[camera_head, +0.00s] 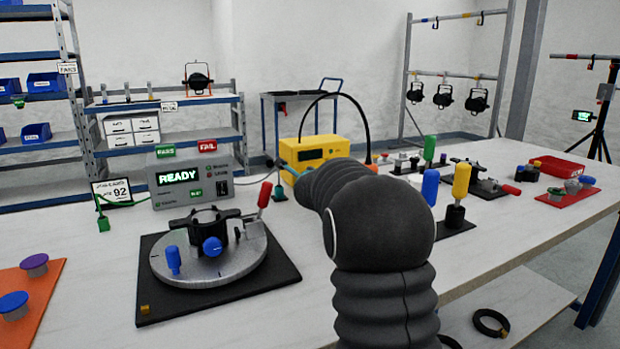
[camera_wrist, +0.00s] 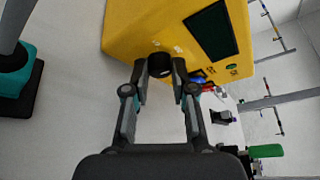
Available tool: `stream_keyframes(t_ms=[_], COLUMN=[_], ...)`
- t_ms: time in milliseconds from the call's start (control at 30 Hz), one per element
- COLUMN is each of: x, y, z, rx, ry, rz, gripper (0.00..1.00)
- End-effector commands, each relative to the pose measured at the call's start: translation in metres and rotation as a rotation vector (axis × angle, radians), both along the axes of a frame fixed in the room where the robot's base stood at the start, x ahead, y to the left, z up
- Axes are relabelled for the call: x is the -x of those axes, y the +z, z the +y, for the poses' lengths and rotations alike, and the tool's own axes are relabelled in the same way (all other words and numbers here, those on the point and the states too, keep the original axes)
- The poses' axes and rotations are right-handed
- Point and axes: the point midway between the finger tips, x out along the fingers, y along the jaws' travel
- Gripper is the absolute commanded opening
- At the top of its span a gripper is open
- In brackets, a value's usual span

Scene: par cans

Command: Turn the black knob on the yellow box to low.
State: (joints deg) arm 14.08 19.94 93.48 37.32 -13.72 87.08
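The yellow box (camera_head: 292,155) stands at the back of the bench in the head view. My dark ribbed arm covers its lower right part and hides my gripper there. In the wrist view the yellow box (camera_wrist: 135,35) fills the top, tilted, with a dark display. The black knob (camera_wrist: 159,64) is on its face, between the two fingertips of my gripper (camera_wrist: 159,72). The fingertips flank the knob closely with no clear gap, so my gripper looks shut on it. The knob's pointer and the low mark cannot be made out.
A black cable (camera_head: 360,112) arches over the yellow box. The grey READY unit (camera_head: 222,176) stands left of it, behind a round fixture (camera_head: 190,268). A blue-handled clamp (camera_head: 430,187) and a yellow-handled clamp (camera_head: 461,181) stand right of my arm.

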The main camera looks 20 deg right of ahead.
Motion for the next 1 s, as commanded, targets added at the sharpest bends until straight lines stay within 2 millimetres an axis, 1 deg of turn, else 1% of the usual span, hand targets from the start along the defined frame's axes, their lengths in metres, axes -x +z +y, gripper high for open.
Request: stream_keyframes(t_ms=[267,400,600,967,1000], x=[-0.0001,-0.0001,0.0002,0.0001,0.0001], y=[-0.0035,-0.0079,-0.0059,-0.0027,-0.0026], z=[0.0005,0.0013,0.0013,0.0012,0.0013], rx=[0.027,0.131,0.244,0.266,0.266], ry=[0.001,0.001,0.000,0.001,0.001], rz=[-0.001,-0.007,-0.010,-0.009,-0.009], gripper=[0.00,0.00,0.00,0.00,0.33])
